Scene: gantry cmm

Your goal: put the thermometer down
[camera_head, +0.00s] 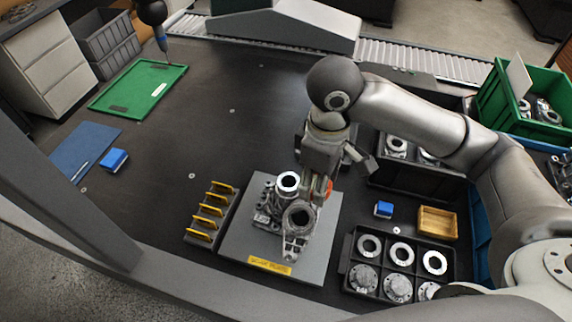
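My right gripper (325,182) points down over the grey fixture plate (313,262), just behind a metal casting with a round bore (299,215). A small orange-red piece (328,187) shows at its fingertips. It may be part of the thermometer, but it is too small and too covered to be sure. I cannot tell whether the fingers are closed on it or whether it touches the casting. No thermometer shows clearly elsewhere. My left gripper is not in view.
Yellow-topped pieces (213,208) stand left of the plate. A black tray of metal rings (346,268), a wooden box (437,222) and a blue block (383,209) lie right. A dark probe (161,40) hangs by the green mat (120,98). The table's middle left is clear.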

